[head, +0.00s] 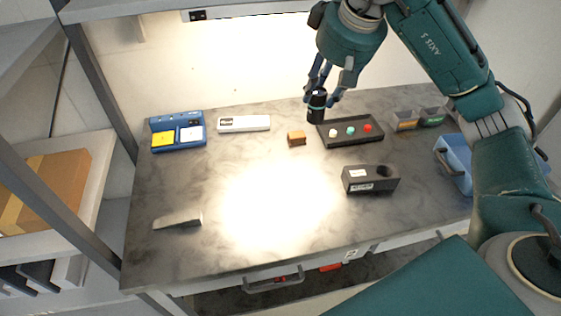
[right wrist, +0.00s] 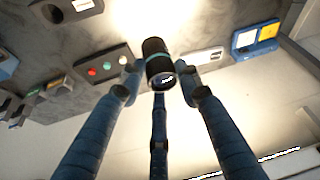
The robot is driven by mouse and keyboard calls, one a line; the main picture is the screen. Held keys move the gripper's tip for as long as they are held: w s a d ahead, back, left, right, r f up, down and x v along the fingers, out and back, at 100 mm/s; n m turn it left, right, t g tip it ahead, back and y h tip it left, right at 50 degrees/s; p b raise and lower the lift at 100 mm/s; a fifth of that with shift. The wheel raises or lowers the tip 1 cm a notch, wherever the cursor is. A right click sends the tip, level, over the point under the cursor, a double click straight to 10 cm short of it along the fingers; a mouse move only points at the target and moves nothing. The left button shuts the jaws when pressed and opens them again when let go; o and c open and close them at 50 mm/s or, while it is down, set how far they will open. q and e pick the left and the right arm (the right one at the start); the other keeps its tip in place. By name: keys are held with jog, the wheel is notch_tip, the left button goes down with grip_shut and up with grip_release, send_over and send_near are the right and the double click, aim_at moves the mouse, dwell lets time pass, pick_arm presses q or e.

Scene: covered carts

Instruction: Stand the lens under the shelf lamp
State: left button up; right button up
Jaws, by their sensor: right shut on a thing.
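The lens (head: 317,107) is a black cylinder, held roughly upright near the back of the grey worktop. My right gripper (head: 322,94) is shut on it from above, with blue fingers around its upper part. In the right wrist view the lens (right wrist: 158,62) sits between the fingers of the gripper (right wrist: 160,80), and its glass end faces the camera. Whether its base touches the worktop I cannot tell. The lamp itself is not clearly seen; a bright pool of light (head: 275,200) lies on the worktop's middle. My left gripper is not in view.
A dark tray with coloured knobs (head: 350,143) lies beside the lens. A black block with a hole (head: 370,191) stands right of the light. A small orange-brown block (head: 296,138), a blue case (head: 178,145), a white box (head: 244,124) and a grey wedge (head: 178,219) surround the lit area.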

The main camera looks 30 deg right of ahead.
jog(key=shift+w+f, duration=0.1)
jog(key=shift+f, duration=0.25)
jog(key=f, duration=0.5)
jog(key=s+f, duration=0.1)
jog(key=f, duration=0.2)
jog(key=shift+d+p, duration=0.2)
jog(key=shift+p, duration=0.1)
jog(key=f, duration=0.5)
jog(key=f+p, duration=0.1)
jog(key=f, duration=0.5)
jog(key=shift+w+a+p, duration=0.1)
jog(key=shift+w+p, duration=0.1)
jog(key=shift+p, duration=0.1)
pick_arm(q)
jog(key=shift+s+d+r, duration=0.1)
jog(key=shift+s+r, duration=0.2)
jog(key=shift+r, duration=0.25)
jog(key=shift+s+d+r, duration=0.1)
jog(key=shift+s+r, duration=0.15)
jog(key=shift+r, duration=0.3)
